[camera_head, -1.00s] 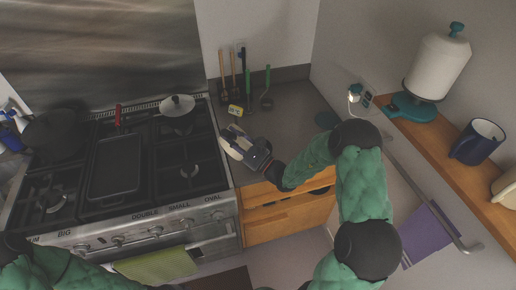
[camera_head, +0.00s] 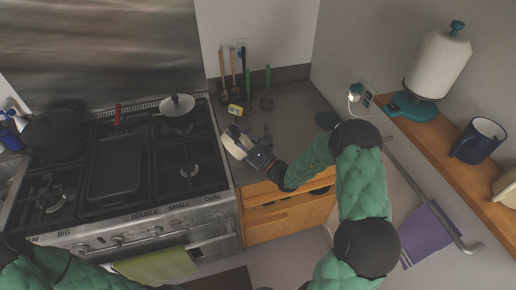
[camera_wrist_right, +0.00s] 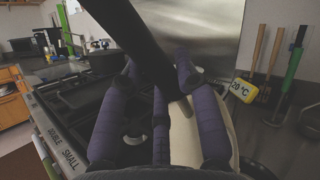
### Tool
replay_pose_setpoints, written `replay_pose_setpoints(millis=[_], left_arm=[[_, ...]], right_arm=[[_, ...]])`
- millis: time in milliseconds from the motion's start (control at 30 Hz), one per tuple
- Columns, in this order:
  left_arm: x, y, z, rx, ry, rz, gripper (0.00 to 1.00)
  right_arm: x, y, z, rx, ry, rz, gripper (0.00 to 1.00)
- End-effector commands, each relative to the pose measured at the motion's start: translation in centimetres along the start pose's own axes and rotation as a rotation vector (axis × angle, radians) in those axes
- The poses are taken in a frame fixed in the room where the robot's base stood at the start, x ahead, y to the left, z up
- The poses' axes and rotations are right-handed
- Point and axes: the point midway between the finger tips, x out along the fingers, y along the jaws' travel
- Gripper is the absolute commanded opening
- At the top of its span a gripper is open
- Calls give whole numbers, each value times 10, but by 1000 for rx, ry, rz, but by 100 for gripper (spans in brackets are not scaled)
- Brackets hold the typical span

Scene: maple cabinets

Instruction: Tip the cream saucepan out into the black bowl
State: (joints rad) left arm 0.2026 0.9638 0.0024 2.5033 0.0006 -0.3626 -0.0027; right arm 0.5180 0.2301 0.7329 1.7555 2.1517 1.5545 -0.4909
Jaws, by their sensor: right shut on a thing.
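The cream saucepan (camera_head: 233,146) is at my right gripper (camera_head: 250,149), over the left end of the grey counter beside the stove. It is mostly covered by the gripper in the head view. In the right wrist view its cream side (camera_wrist_right: 218,125) shows behind the purple-grey fingers, and a dark handle runs between them. My right gripper (camera_wrist_right: 165,108) is shut on the saucepan. Its tilt and contents cannot be told. I cannot make out the black bowl for certain; the gripper and pan may hide it. My left gripper is out of view.
The stove holds a black rectangular pan (camera_head: 116,166), a dark round pan (camera_head: 55,132) and a light lidded pan (camera_head: 177,104). Utensils (camera_head: 247,75) and a yellow timer (camera_head: 235,109) are at the counter's back. A wooden shelf (camera_head: 440,150) is at right.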

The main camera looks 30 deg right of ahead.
Motion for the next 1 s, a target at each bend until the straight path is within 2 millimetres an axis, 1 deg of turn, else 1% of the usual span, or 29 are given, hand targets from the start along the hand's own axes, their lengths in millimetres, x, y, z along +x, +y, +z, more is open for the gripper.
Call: replay_pose_setpoints(millis=[1000], left_arm=[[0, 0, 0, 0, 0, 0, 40]], right_arm=[[-6, -18, -1, 89, -29, -59, 0]])
